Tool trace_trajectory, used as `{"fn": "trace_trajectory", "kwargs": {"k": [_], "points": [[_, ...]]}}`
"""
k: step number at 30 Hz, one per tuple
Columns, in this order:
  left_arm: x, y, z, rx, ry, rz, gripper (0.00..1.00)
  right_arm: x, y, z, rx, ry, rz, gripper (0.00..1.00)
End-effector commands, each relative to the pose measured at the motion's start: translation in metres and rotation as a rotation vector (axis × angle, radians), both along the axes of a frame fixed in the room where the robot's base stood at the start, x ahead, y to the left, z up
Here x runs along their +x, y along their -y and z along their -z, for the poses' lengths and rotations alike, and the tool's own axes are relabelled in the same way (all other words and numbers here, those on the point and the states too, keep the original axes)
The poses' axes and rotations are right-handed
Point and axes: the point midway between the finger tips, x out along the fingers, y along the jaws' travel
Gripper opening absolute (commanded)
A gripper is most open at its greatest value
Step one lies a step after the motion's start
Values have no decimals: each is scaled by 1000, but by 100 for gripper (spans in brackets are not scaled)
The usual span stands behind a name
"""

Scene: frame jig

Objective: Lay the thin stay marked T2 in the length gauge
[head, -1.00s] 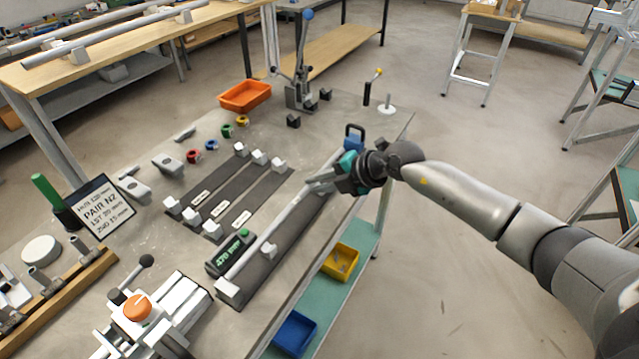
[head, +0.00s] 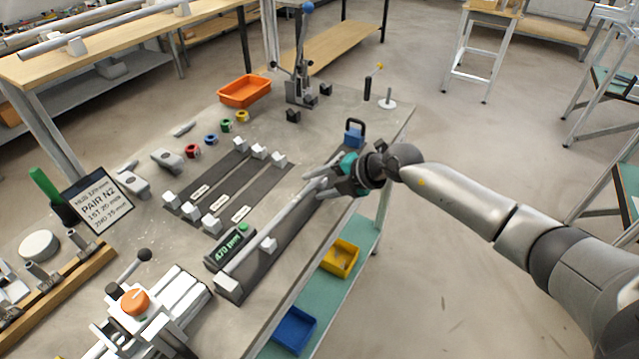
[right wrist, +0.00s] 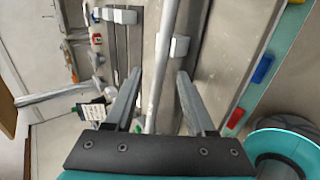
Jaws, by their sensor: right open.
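The length gauge (head: 262,262) is a long dark bed with white end and support blocks, running diagonally along the table's right edge. A thin pale stay (head: 256,242) lies lengthwise along it; no T2 mark is readable on it. My right gripper (head: 306,194) is open at the far part of the gauge. In the right wrist view the stay (right wrist: 166,50) passes between the spread fingers of my right gripper (right wrist: 160,73), with a gap visible on each side. The gauge's display (head: 230,246) reads about 470 mm in green. My left gripper is not in view.
Dark labelled racks (head: 237,183) with white blocks lie left of the gauge. A clamp fixture with an orange knob (head: 135,302) stands at the front. A blue block with a dark handle (head: 354,134) stands beyond my gripper. A PAIR N2 sign (head: 103,200) stands left.

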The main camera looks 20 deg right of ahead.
Motion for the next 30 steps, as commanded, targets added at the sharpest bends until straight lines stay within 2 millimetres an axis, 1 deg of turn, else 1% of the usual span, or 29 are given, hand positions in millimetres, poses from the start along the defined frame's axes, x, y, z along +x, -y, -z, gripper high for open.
{"fn": "trace_trajectory", "kwargs": {"k": [7,11,17,24,30], "points": [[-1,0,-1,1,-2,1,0,-2,2,-2,1,0,1,55],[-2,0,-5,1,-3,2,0,-10,9,-11,-1,0,2,55],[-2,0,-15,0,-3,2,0,-34,27,-36,-4,-1,-1,55],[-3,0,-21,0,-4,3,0,-62,49,-65,-4,-2,0,55],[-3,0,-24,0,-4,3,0,-81,63,-83,-4,-3,-1,55]]}}
